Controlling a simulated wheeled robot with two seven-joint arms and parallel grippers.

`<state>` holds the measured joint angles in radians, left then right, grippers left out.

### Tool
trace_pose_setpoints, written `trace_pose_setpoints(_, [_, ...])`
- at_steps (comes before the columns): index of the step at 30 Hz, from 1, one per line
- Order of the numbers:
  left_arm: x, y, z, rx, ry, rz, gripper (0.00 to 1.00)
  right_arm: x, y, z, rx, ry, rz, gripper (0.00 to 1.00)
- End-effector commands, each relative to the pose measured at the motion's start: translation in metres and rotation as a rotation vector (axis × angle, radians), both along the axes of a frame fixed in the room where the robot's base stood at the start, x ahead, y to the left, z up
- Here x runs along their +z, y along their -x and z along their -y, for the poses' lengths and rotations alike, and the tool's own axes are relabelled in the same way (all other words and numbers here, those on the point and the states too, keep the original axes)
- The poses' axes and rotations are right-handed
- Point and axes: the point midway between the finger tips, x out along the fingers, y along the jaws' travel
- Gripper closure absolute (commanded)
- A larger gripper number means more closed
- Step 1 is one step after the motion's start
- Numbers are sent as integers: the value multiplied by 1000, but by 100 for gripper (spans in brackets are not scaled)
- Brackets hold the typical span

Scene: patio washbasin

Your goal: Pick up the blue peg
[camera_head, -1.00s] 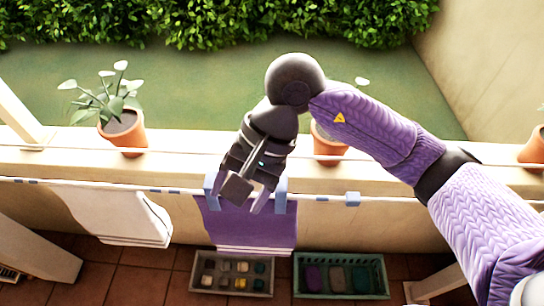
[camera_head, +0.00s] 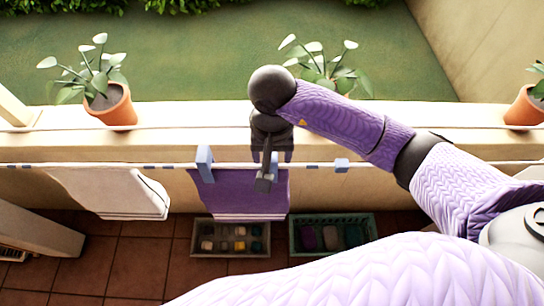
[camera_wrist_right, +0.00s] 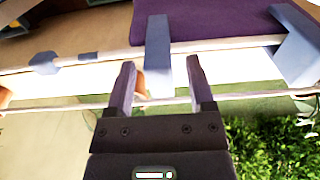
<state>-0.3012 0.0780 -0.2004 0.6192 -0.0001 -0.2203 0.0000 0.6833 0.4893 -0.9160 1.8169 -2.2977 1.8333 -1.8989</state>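The purple towel (camera_head: 245,195) hangs over the line, with a blue peg (camera_head: 205,163) at its left end. Its other blue peg (camera_wrist_right: 158,50) shows between the fingers in the right wrist view; in the head view my gripper mostly covers it. My right gripper (camera_head: 267,172) points down at this peg. In the wrist view the right gripper (camera_wrist_right: 160,72) is open, one finger on each side of the peg; whether they touch it is unclear. The left-end peg also shows in the wrist view (camera_wrist_right: 296,45). My left gripper is out of view.
A small blue clip (camera_head: 341,165) sits further right on the line. A white towel (camera_head: 112,192) hangs at left. Potted plants (camera_head: 112,105) stand on the ledge. A grey compartment tray (camera_head: 230,253) and green crate (camera_head: 333,218) stand on the floor below.

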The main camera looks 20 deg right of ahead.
Motion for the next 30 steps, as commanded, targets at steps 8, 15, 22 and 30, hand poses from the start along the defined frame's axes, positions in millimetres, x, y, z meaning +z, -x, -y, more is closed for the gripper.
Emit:
trace_pose_setpoints(8, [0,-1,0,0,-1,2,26,0,0,0,-1,-1,0,92])
trace_pose_setpoints(15, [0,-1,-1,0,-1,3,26,1,0,0,-1,-1,0,100])
trace_pose_setpoints(22, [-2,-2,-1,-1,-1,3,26,10,-1,0,-2,-2,3,100])
trace_pose_setpoints(30, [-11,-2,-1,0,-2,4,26,62,-1,0,1,-2,6,100])
